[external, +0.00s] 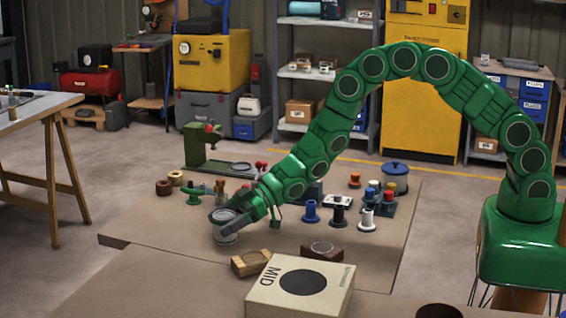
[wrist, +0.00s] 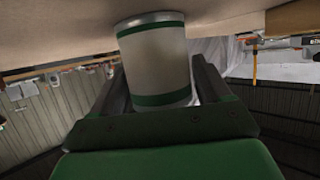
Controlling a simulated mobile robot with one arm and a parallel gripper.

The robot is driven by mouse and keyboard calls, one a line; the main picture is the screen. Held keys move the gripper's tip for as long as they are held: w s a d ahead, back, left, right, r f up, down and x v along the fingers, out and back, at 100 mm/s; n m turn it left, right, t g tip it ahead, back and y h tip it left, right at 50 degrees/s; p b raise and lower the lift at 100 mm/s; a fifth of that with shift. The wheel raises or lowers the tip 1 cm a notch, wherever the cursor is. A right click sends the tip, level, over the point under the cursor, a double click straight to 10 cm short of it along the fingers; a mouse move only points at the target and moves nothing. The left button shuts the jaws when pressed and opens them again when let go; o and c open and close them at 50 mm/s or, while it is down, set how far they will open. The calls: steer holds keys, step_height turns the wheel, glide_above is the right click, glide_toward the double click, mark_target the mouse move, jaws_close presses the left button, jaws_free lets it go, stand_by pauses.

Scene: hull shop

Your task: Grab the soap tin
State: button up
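The soap tin (wrist: 155,60) is a pale cylinder with green bands in the wrist view. In the external view the tin (external: 226,236) is small and stands on the brown work surface, partly hidden by my fingers. My gripper (external: 229,222) is low over the table, with its dark fingers on either side of the tin. In the wrist view my gripper (wrist: 164,85) is open around the tin; a gap shows between the tin and the right finger. The left finger is close to the tin; contact there cannot be told.
A green press (external: 203,150) stands behind the tin, with several small spools and knobs to the right. A wooden block (external: 251,263) and a box marked MID (external: 300,288) lie in front.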

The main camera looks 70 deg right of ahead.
steer(key=c, duration=0.9)
steer(key=shift+r, duration=0.1)
